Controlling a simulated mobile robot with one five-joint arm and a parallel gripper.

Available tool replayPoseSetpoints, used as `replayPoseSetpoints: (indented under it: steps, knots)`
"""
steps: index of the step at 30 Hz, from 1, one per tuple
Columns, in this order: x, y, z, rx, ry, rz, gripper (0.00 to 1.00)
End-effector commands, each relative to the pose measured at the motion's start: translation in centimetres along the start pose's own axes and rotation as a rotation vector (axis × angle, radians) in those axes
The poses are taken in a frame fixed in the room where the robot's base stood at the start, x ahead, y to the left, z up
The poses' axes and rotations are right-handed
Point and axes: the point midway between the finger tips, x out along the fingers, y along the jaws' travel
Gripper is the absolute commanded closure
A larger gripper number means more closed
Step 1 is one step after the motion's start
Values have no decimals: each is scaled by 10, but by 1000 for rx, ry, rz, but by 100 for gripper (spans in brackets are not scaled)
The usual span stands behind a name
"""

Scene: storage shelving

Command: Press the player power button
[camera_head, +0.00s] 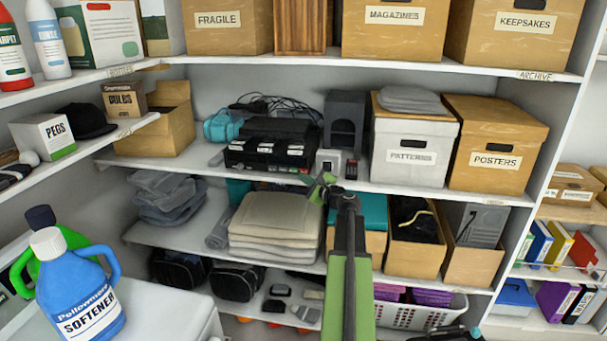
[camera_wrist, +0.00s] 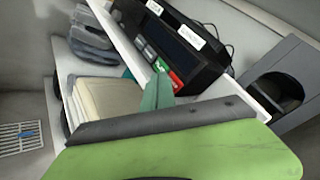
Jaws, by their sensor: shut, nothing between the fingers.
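The player, a black box-shaped device (camera_head: 270,150), sits on the middle shelf with white labels on its front. In the wrist view the player (camera_wrist: 190,50) appears tilted, with a row of buttons along its front. A red button (camera_wrist: 177,81) and a green button (camera_wrist: 160,66) sit at the near end of that row. Which button is the power button I cannot read. My gripper (camera_head: 322,187) is shut and empty, in front of the shelf edge, below and right of the player. In the wrist view its green tips (camera_wrist: 158,92) point at the player's front near the coloured buttons; contact is not clear.
A dark grey open-fronted device (camera_head: 344,120) stands right of the player, with a small pale box (camera_head: 328,162) before it. Folded beige cloths (camera_head: 275,220) lie on the shelf below. White PATTERNS (camera_head: 410,145) and brown POSTERS (camera_head: 492,148) boxes stand further right.

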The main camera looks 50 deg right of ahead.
Motion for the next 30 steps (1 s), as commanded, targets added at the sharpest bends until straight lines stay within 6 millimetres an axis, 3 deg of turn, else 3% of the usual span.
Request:
replayPoseSetpoints:
  steps: [30]
  knots:
    - [7, -5, -5, 0, 1, -1, 100]
